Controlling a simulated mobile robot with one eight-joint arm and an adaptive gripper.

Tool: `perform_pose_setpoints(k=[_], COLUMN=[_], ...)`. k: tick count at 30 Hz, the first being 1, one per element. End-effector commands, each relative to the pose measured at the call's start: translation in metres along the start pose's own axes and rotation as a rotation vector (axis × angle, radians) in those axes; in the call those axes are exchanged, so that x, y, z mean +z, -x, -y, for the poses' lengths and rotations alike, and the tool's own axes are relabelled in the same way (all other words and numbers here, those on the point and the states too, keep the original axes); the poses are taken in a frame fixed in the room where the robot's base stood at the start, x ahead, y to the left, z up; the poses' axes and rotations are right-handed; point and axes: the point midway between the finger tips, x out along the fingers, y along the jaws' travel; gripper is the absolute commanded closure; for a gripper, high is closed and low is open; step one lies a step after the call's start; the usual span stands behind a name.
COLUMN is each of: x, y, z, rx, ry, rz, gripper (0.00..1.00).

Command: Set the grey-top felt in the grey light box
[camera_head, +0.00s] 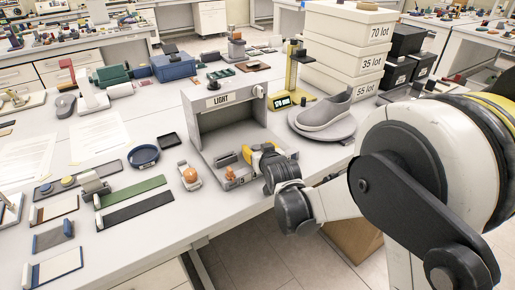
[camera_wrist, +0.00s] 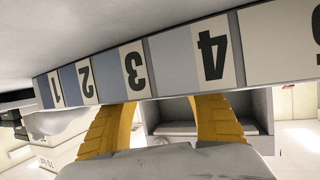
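The grey light box (camera_head: 218,101), labelled LIGHT, stands mid-table with its open side facing me. My gripper (camera_head: 254,153) is low at the right side of its opening. In the wrist view its two yellow fingers (camera_wrist: 165,108) stand apart. Their tips are hidden behind a numbered grey strip (camera_wrist: 175,67), so I cannot see whether anything is between them. A small grey piece with an orange knob (camera_head: 232,174) sits at the box's front, just left of the gripper. I cannot single out the grey-top felt with certainty.
Another orange-knobbed piece (camera_head: 190,177) stands left of the box. A blue round dish (camera_head: 143,156), a green strip (camera_head: 133,190) and a dark strip (camera_head: 135,210) lie further left. A grey shoe (camera_head: 325,113) on a round stand and stacked lot boxes (camera_head: 345,55) are to the right.

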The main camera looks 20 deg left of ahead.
Motion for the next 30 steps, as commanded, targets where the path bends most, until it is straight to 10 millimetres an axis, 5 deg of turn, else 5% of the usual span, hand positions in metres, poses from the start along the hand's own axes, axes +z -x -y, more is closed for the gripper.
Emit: perform_pose_setpoints(k=[11,24,30], x=[-0.001,0.0,0.0], y=[0.012,0.102,0.119], z=[0.0,0.0,0.0], rx=[0.0,0.0,0.0], ry=[0.0,0.0,0.0], rz=[0.0,0.0,0.0], gripper=[0.46,0.46,0.46])
